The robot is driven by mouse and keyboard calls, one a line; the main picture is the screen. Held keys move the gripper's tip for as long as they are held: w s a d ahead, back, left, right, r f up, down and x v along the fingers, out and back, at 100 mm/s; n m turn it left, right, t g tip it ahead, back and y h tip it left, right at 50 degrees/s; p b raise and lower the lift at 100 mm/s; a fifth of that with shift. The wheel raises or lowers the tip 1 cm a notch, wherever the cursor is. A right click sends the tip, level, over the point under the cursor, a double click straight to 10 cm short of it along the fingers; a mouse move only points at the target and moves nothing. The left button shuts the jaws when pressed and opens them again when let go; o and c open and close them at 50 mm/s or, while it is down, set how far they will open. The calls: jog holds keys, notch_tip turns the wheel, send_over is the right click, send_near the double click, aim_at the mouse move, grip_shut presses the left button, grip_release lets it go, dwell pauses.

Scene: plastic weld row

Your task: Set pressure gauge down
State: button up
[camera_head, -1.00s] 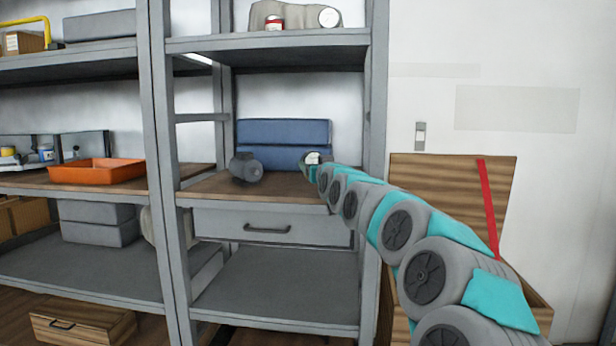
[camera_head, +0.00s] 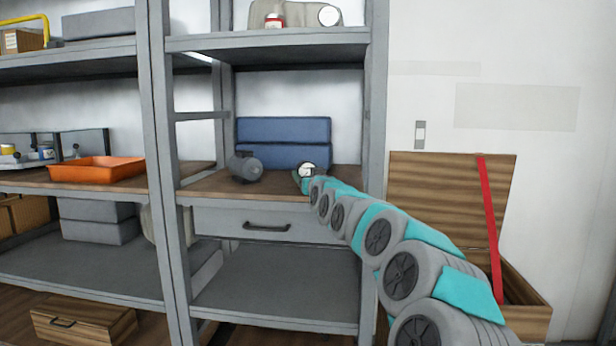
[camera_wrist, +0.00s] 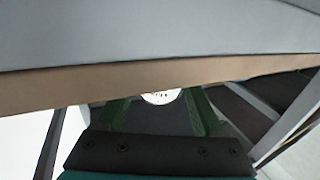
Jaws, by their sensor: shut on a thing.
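The pressure gauge (camera_head: 307,169) has a round white face and sits at the tip of my arm, over the right part of the wooden middle shelf (camera_head: 213,188). In the wrist view its white face (camera_wrist: 160,97) shows between the two green fingers of my gripper (camera_wrist: 158,108), which is shut on it. In the head view my gripper (camera_head: 304,180) is small and partly merged with the gauge. I cannot tell whether the gauge touches the shelf.
A dark grey motor-like part (camera_head: 246,167) lies on the same shelf, left of the gauge. Blue boxes (camera_head: 284,131) stand stacked behind. A grey upright (camera_head: 375,100) bounds the bay at right. The shelf front between the motor-like part and gauge is clear.

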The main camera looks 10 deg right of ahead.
jog(key=shift+f, duration=0.2)
jog(key=o, duration=1.6)
jog(key=shift+c, duration=0.2)
jog(key=shift+s+r, duration=0.15)
jog(key=shift+r, duration=0.05)
jog(key=s+b, duration=0.1)
jog(key=s, duration=1)
jog(key=shift+s+d+f, duration=0.2)
jog(key=shift+s+d, duration=0.15)
jog(key=shift+d, duration=0.1)
